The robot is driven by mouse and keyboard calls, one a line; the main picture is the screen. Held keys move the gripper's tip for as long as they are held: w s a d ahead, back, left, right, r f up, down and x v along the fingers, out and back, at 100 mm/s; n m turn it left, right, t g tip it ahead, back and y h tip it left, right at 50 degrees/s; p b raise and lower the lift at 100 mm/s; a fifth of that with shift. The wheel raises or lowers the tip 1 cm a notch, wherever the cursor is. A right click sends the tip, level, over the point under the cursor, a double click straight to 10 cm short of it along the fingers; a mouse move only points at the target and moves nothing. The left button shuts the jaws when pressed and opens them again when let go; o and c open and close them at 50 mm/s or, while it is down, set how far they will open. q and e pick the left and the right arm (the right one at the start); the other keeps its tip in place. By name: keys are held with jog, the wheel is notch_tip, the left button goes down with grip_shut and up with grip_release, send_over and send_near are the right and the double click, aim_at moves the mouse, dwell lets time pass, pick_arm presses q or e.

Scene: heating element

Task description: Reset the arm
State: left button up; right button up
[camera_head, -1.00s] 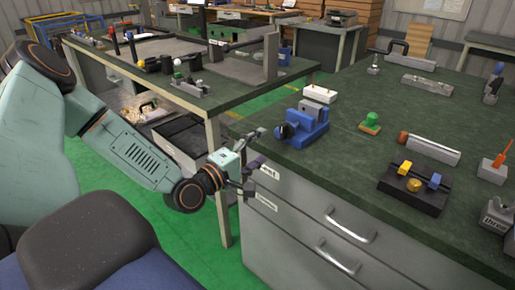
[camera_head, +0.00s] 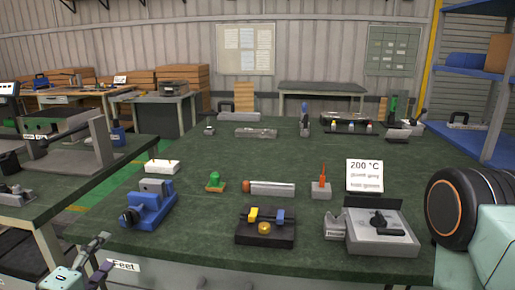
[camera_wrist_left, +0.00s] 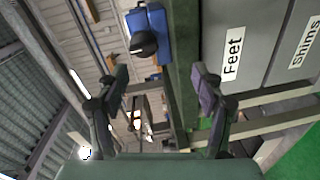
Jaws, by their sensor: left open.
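My left gripper (camera_head: 99,254) is at the lower left in the head view, beside the front left corner of the green-topped workbench (camera_head: 225,222). It is open and holds nothing. In the left wrist view the two dark fingers of the left gripper (camera_wrist_left: 162,82) stand wide apart. The drawer label "Feet" (camera_wrist_left: 233,53) and the blue vise with a black knob (camera_wrist_left: 148,38) show beyond them. Part of my right arm (camera_head: 468,215) shows at the right edge in the head view; its gripper is out of view.
On the bench are the blue vise (camera_head: 148,206), a grey cylinder with an orange end (camera_head: 270,188), a black fixture (camera_head: 264,230), a grey device (camera_head: 375,233) and a "200 °C" sign (camera_head: 365,175). Another bench (camera_head: 105,172) stands left, with a floor gap between.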

pick_arm(q)
jog(key=s+d+f+m+g, duration=0.4)
jog(key=d+f, duration=0.1)
jog(key=f, duration=0.2)
jog(key=s+d+f+m+g, duration=0.4)
jog(key=s+f+g, duration=0.1)
jog(key=f, duration=0.1)
jog(key=s+d+f+m+g, duration=0.1)
jog(key=s+f+m+g, duration=0.1)
jog(key=s, duration=0.5)
jog(key=s+d+f+m+g, duration=0.2)
jog(key=s+f+g, duration=0.1)
jog(key=s, duration=0.4)
jog(key=s+d+f+m+g+y, duration=0.1)
jog(key=s+d+f+m+g, duration=0.1)
jog(key=s+f, duration=0.3)
jog(key=s+m+g, duration=0.1)
jog(key=s, duration=0.2)
jog(key=shift+d, duration=0.25)
jog(key=shift+s, duration=0.1)
